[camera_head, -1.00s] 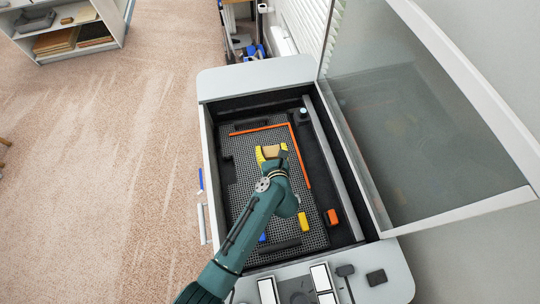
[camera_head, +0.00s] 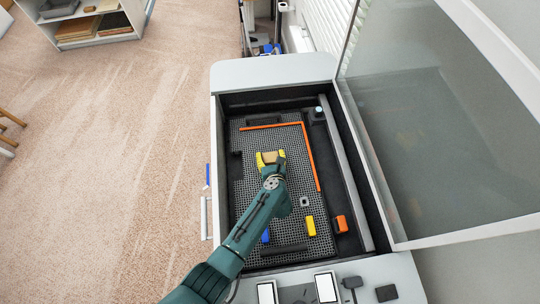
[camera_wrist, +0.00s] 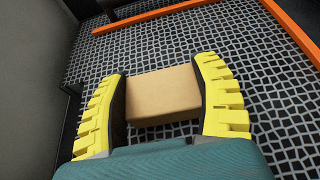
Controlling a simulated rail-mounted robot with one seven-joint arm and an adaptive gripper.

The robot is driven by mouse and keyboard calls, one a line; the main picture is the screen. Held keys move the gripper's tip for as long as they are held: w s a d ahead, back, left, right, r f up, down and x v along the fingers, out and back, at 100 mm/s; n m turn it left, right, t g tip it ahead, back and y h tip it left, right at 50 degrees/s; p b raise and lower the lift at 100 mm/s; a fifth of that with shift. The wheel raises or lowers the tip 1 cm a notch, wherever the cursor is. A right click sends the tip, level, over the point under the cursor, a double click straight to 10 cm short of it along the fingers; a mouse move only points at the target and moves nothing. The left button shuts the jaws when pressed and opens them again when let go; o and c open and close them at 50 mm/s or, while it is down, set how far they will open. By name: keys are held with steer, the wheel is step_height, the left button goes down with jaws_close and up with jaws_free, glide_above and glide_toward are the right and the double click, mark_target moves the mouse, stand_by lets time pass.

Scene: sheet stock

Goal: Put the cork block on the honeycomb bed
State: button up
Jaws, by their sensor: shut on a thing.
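The cork block (camera_wrist: 163,94) is a tan rectangular block between the two yellow fingers of my gripper (camera_wrist: 163,100) in the wrist view. My gripper is shut on it, with a finger against each side. In the head view my gripper (camera_head: 270,158) is over the upper middle of the honeycomb bed (camera_head: 290,144), and the cork block (camera_head: 269,156) shows as a small tan patch between the fingers. The honeycomb bed is a dark grid inside the open machine, and it also shows in the wrist view (camera_wrist: 260,70). I cannot tell whether the block touches the grid.
An orange L-shaped strip (camera_head: 308,152) lies along the bed's top and right. A yellow piece (camera_head: 310,226), a blue piece (camera_head: 265,237), a grey ring-like piece (camera_head: 305,201) and an orange piece (camera_head: 341,223) lie lower down. The glass lid (camera_head: 440,130) stands open at right.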

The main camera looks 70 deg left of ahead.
steer(key=shift+f, duration=0.2)
steer(key=o, duration=0.9)
steer(key=shift+r, duration=0.25)
steer(key=shift+s+d+r, duration=0.1)
steer(key=shift+d+r, duration=0.05)
steer(key=shift+d, duration=0.2)
steer(key=p+v, duration=0.2)
steer(key=v, duration=0.9)
steer(key=shift+d+p, duration=0.2)
steer(key=shift+p, duration=0.1)
